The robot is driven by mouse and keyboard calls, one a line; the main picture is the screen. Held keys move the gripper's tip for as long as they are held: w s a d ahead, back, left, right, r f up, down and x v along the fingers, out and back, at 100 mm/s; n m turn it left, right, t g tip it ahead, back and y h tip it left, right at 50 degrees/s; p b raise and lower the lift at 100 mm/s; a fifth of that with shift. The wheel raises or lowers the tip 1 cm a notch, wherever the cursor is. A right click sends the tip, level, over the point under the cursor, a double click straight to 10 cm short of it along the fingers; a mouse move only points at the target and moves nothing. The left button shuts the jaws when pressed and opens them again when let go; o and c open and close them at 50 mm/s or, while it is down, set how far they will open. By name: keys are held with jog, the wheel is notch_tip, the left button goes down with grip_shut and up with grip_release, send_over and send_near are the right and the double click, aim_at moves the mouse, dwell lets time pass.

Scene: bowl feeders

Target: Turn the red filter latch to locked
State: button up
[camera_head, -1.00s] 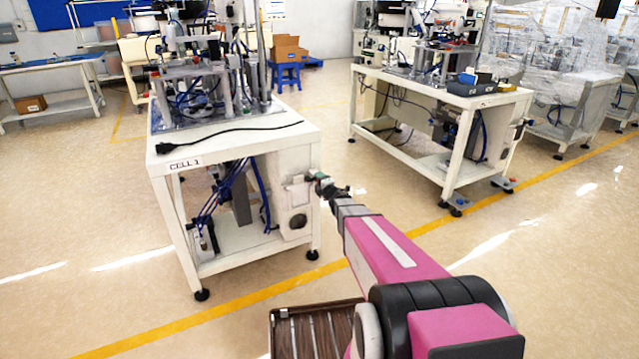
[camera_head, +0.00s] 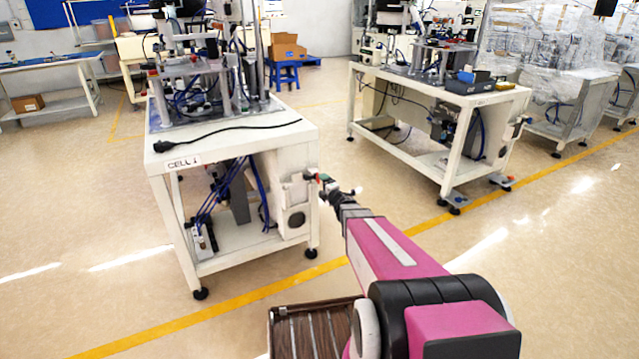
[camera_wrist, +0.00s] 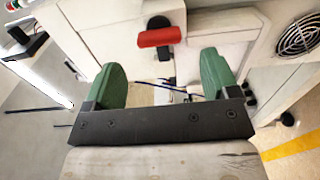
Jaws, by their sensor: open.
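The red filter latch (camera_wrist: 159,37) shows in the wrist view on the pale side panel of the cell 1 bench. Its red handle lies roughly crosswise in that picture, on a dark mount. My gripper (camera_wrist: 165,75) is open, with its two green fingers apart and nothing between them. The latch is beyond the fingertips, a little left of the middle of the gap, and looks apart from them. In the head view my gripper (camera_head: 325,183) is beside the right side of the bench, and a small bit of red (camera_head: 318,177) shows at its tip.
The white cell 1 bench (camera_head: 230,144) carries machinery and a black cable. A round fan grille (camera_wrist: 298,36) is on the panel right of the latch. A second bench (camera_head: 440,92) stands to the right, with open floor between.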

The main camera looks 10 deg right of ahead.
jog(key=v, duration=0.5)
jog(key=shift+s+d, duration=0.1)
jog(key=shift+s, duration=0.15)
jog(key=s+d+f+m+g+h, duration=0.25)
jog(key=s+m+g+h, duration=0.6)
jog(key=m, duration=0.55)
jog(key=s+a+m+g+y, duration=0.1)
jog(key=s+m+g, duration=0.3)
jog(key=s, duration=0.5)
jog(key=s+a+r+m+g+y, duration=0.1)
jog(key=s+a+m+g+y, duration=0.1)
jog(key=s, duration=0.6)
jog(key=a+m+g, duration=0.1)
jog(key=a+g, duration=0.1)
jog(key=shift+s+a+r+m+g, duration=0.25)
jog(key=shift+s+a+m+g, duration=0.05)
jog(key=shift+s+m+g, duration=0.1)
